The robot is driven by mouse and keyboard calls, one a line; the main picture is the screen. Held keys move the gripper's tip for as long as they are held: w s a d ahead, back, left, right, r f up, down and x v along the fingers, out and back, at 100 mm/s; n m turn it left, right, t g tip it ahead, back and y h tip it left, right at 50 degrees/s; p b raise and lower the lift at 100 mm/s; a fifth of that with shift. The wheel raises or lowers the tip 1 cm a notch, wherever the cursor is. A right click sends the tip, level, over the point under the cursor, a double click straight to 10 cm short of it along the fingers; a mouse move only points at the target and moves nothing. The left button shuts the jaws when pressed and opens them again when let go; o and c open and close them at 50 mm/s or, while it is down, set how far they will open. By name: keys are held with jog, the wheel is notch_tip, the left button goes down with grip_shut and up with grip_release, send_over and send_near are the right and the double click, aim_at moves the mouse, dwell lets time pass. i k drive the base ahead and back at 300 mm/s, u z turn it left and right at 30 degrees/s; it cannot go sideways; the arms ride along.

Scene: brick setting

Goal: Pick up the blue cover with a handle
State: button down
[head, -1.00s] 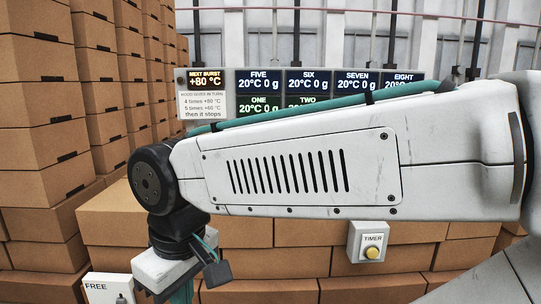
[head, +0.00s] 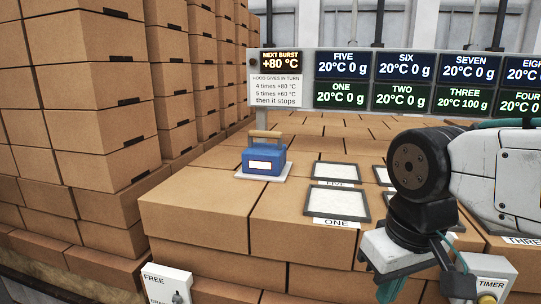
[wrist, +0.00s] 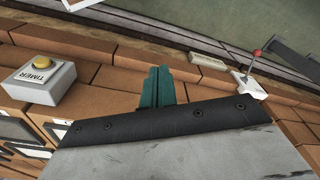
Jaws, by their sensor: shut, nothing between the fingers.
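My gripper (wrist: 157,72) has teal fingers, closed together and empty. In the head view it hangs at the bottom edge, right of and nearer than the cover, clearly apart from it; its tips are cut off.
Grey-framed white pads, one marked ONE (head: 337,206), lie right of the cover. A TIMER button box (head: 488,279) is at the lower right. A display board (head: 410,82) stands behind. Stacked boxes (head: 95,100) rise at left. The wrist view shows a red-knobbed lever (wrist: 257,53).

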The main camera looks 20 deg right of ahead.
aim_at(259, 158)
jog(key=u, duration=0.55)
jog(key=k, duration=1.25)
jog(key=u, duration=0.7)
jog(key=i, duration=1.45)
jog(key=z, duration=1.35)
jog(key=i, duration=0.75)
jog(key=z, duration=0.85)
